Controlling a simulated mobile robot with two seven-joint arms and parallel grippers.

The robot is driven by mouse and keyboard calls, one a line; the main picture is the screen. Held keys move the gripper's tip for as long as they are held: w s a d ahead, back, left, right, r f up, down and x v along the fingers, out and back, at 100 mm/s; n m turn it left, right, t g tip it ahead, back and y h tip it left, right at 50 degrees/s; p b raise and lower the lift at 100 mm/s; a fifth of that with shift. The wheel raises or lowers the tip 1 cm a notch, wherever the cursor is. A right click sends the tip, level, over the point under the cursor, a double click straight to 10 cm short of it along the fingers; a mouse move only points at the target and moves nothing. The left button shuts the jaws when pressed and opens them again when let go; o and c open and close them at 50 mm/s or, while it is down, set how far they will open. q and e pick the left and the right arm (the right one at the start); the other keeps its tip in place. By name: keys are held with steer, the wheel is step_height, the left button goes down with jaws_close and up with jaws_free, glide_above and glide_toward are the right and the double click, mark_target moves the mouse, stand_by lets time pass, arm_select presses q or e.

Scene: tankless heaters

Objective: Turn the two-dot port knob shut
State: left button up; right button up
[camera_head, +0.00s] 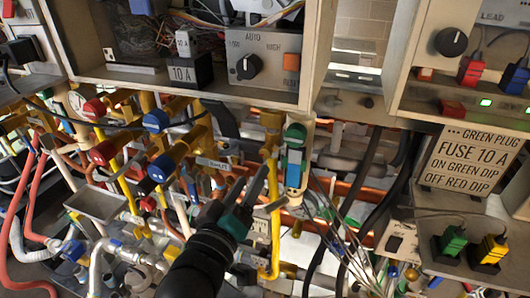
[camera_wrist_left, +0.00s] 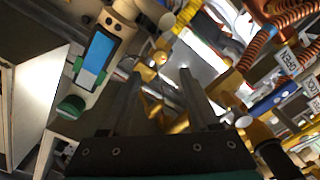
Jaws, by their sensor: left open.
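My left gripper (camera_head: 252,186) reaches up from the bottom centre among the pipes, just left of an upright fitting (camera_head: 295,158) with a blue face and green ends. In the left wrist view my left gripper (camera_wrist_left: 160,76) is open, with nothing held between its fingers. A yellow pipe and brass parts show beyond the gap. The same fitting (camera_wrist_left: 98,55) stands left of the fingers, with two dark dots on its pale end and a green round knob (camera_wrist_left: 71,106) at its side. I cannot tell for sure that this is the two-dot port knob. My right gripper is out of view.
Several red and blue valve knobs (camera_head: 104,152) on brass pipes crowd the left. A control box with a black dial (camera_head: 249,66) hangs above. A fuse sign (camera_head: 470,162) and green and yellow plugs (camera_head: 453,241) are at right. Loose wires (camera_head: 345,235) hang near the gripper.

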mark_target(264, 154)
arm_select(q)
steer(key=x, duration=0.9)
steer(key=shift+w+f+b, duration=0.1)
steer(key=shift+w+b, duration=0.05)
steer(key=shift+b, duration=0.2)
jaws_close()
